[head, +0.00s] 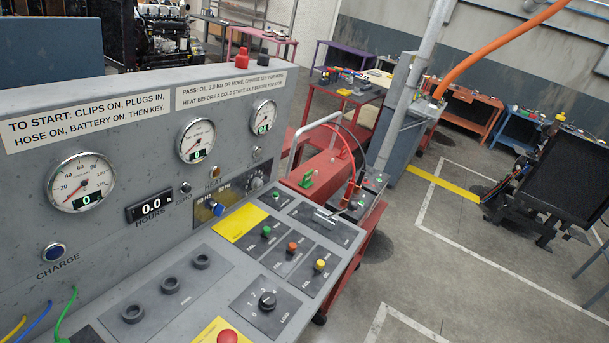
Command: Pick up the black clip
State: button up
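Red and black cables arch over a red unit (320,172) just beyond the right end of a grey console. The red cable (346,143) and the black cable (361,150) come down to a small dark-topped surface (371,187). A red clip-like piece (349,190) is at the end of the red cable. A small dark piece (360,184) beside it may be the black clip, but it is too small to be sure. My gripper is not in view.
The grey console (240,270) with gauges, knobs and a red stop button (228,337) fills the left and front. A grey pole (404,90) rises behind the red unit. A black-panelled machine (566,170) stands at right. The floor between (470,265) is open.

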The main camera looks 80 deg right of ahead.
aim_at(357, 188)
jog(key=z, duration=2.3)
jog(key=i, duration=1.15)
jog(key=z, duration=0.25)
